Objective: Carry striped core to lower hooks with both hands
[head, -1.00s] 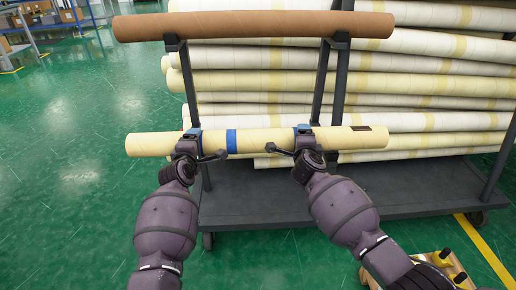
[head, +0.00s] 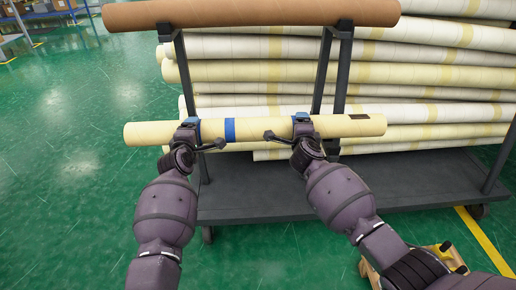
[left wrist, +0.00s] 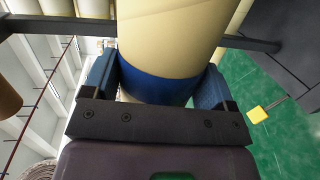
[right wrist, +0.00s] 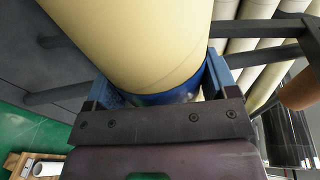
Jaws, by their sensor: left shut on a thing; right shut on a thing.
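The striped core (head: 260,129) is a pale yellow tube with blue bands and a dark patch near its right end. It lies level in front of the rack. My left gripper (head: 188,126) is shut on it left of the middle, and my right gripper (head: 302,120) is shut on it right of the middle. Blue bands show between the jaws in the left wrist view (left wrist: 158,84) and the right wrist view (right wrist: 165,97). Short dark arms (head: 215,146) show beside the grippers; I cannot tell if they are the lower hooks. Contact with any hook is unclear.
A brown roll (head: 250,13) lies on the rack's upper supports (head: 345,27). Several pale wrapped rolls (head: 440,75) are stacked behind. The dark cart base (head: 260,200) spans below. A small yellow-wood item (head: 447,258) stands lower right. Green floor (head: 70,180) is open left.

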